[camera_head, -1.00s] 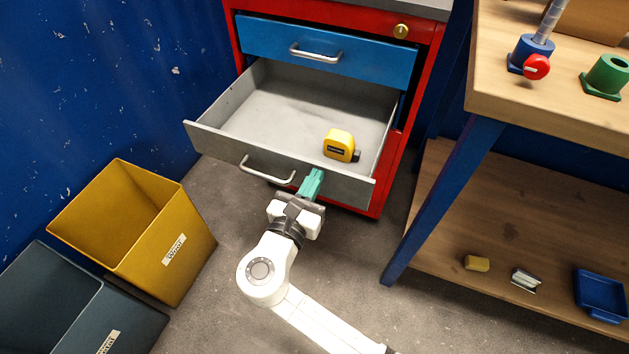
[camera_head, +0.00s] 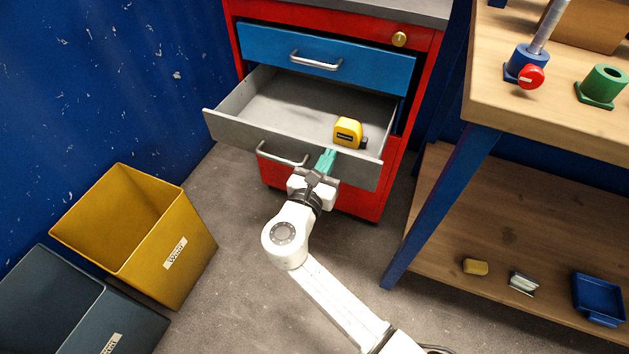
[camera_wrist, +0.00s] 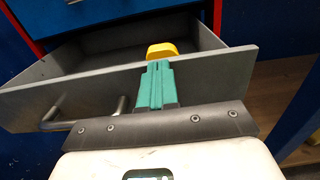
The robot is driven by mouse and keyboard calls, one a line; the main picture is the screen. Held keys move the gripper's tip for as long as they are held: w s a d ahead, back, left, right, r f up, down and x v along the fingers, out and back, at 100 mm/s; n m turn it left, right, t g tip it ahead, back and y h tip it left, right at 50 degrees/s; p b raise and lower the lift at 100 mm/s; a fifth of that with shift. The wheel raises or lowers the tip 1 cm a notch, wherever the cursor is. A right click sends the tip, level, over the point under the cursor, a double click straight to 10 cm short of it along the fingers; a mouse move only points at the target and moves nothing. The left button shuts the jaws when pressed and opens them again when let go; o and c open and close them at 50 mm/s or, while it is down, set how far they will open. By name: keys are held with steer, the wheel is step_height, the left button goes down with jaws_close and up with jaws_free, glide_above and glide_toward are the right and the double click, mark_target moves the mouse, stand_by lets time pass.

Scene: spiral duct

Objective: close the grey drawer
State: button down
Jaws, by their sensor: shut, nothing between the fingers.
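The grey drawer (camera_head: 225,126) stands partly open in the red cabinet (camera_head: 372,206), below the shut blue drawer (camera_head: 345,62). Its silver bar handle (camera_head: 281,157) is on the front panel, left of my gripper. A yellow tape measure (camera_head: 348,131) lies inside the drawer near the front right. My gripper (camera_head: 327,161) has green fingers, shut and empty, at the right part of the drawer's front panel. In the wrist view the fingers (camera_wrist: 156,84) meet the outer face of the grey front panel (camera_wrist: 222,73), close to its top edge. They appear to touch it.
A yellow bin (camera_head: 190,255) and a dark grey bin (camera_head: 125,318) stand on the floor at left. A wooden workbench (camera_head: 530,110) with a blue leg (camera_head: 440,205) stands at right. The floor in front of the cabinet is clear apart from my arm.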

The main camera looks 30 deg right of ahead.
steer(key=b+x, duration=0.3)
steer(key=x, duration=1.7)
steer(key=shift+f+b, duration=0.15)
steer(key=shift+b, duration=0.2)
steer(key=shift+w+d, duration=0.3)
steer(key=shift+d, duration=0.15)
steer(key=shift+w+r, duration=0.1)
steer(key=shift+r, duration=0.1)
steer(key=shift+d+r, duration=0.1)
steer(key=shift+s+a, duration=0.25)
steer(key=shift+s, duration=0.05)
steer(key=p+v, duration=0.3)
steer(key=v, duration=1)
steer(key=shift+s+a+p, duration=0.15)
steer(key=shift+a+p, duration=0.2)
steer(key=shift+p, duration=0.05)
steer(key=shift+f, duration=0.2)
